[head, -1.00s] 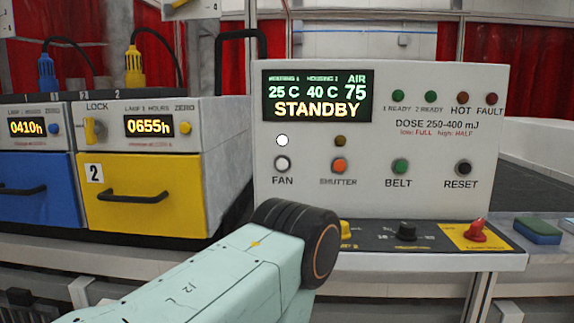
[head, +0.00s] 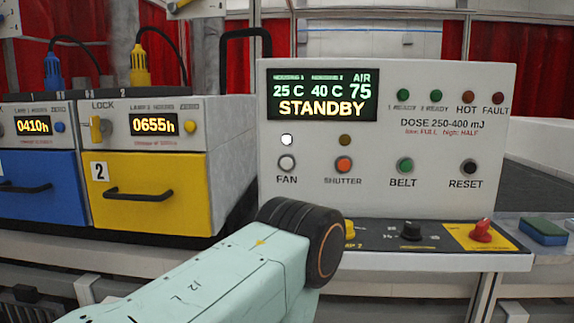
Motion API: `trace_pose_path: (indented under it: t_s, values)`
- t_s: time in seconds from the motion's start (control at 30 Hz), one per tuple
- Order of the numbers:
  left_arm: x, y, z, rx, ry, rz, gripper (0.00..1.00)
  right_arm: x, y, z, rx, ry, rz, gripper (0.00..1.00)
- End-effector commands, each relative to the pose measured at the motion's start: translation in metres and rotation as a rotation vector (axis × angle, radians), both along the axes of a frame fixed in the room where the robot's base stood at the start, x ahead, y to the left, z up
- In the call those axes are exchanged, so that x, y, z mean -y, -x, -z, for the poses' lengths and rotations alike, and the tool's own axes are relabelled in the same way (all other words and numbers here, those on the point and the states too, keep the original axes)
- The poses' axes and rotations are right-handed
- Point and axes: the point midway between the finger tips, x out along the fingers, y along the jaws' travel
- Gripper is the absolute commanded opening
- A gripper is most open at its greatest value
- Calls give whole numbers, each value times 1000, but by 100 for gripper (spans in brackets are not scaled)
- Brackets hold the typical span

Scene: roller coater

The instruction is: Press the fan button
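The fan button (head: 287,162) is a round white button in a dark ring, above the label FAN at the left of the white control panel (head: 385,200). A small white lamp (head: 287,140) above it looks lit. The display (head: 322,94) reads STANDBY, with 25 C, 40 C and AIR 75. A pale green link of my arm with a black joint comes in from the lower left and ends below the button, covering part of the panel's lower edge. Neither gripper shows in the head view.
Orange shutter (head: 344,164), green belt (head: 405,166) and black reset (head: 469,167) buttons share the row. Below are a black knob (head: 412,230) and a red knob (head: 481,231). Blue (head: 45,190) and yellow (head: 150,195) drawers stand left. Sponge-like blocks (head: 542,231) lie right.

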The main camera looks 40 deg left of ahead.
Motion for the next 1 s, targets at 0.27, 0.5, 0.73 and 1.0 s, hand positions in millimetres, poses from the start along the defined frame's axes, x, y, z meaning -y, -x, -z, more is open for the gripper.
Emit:
trace_pose_path:
  t_s: [0.27,0.5,0.73,1.0]
  values:
    - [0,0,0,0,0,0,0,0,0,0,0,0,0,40]
    - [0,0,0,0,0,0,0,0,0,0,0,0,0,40]
    - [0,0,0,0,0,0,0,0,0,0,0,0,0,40]
    - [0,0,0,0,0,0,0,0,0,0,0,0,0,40]
